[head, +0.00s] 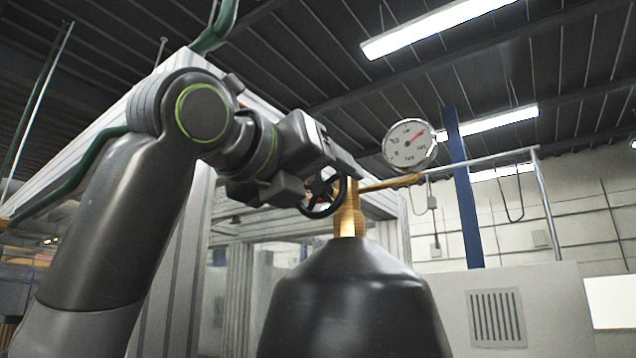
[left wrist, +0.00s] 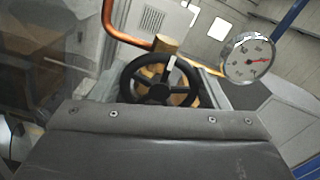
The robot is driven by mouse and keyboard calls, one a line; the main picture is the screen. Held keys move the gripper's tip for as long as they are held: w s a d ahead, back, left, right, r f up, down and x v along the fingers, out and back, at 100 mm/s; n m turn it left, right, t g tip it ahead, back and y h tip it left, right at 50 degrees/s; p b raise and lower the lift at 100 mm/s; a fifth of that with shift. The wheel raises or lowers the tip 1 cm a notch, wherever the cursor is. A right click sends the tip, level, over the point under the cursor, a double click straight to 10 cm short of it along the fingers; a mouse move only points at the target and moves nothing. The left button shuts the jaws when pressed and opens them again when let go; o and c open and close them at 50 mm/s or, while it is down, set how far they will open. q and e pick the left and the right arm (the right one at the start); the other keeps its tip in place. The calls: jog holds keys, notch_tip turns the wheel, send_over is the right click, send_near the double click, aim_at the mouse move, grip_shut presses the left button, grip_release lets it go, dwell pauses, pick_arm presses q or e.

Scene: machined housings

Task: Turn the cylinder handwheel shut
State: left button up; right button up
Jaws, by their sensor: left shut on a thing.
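The black cylinder (head: 352,305) stands upright at the bottom middle of the head view, with a brass valve (head: 349,212) on its top. The black handwheel (head: 323,198) is on the left side of the valve. A round white gauge (head: 409,145) with a red needle sits at the upper right of the valve. My left gripper (head: 328,181) is at the handwheel, shut on it. The left wrist view shows the spoked handwheel (left wrist: 159,89) with a white mark at its top, and the gauge (left wrist: 248,58). The fingertips are largely hidden there. My right gripper is not seen.
A copper pipe (left wrist: 125,28) runs from the valve in the left wrist view. A pale cabinet with a vent (head: 496,317) stands right of the cylinder. A blue post (head: 463,190) and a metal rail are behind. The space above the valve is clear.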

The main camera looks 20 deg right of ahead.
pick_arm(q)
jog(key=shift+m, duration=0.4)
jog(key=o, duration=1)
jog(key=shift+s+a+f+b, duration=0.15)
jog(key=shift+s+a+b, duration=0.2)
jog(key=shift+a+b, duration=0.1)
jog(key=b+v, duration=0.7)
jog(key=v, duration=0.9)
jog(key=shift+s+a, duration=0.1)
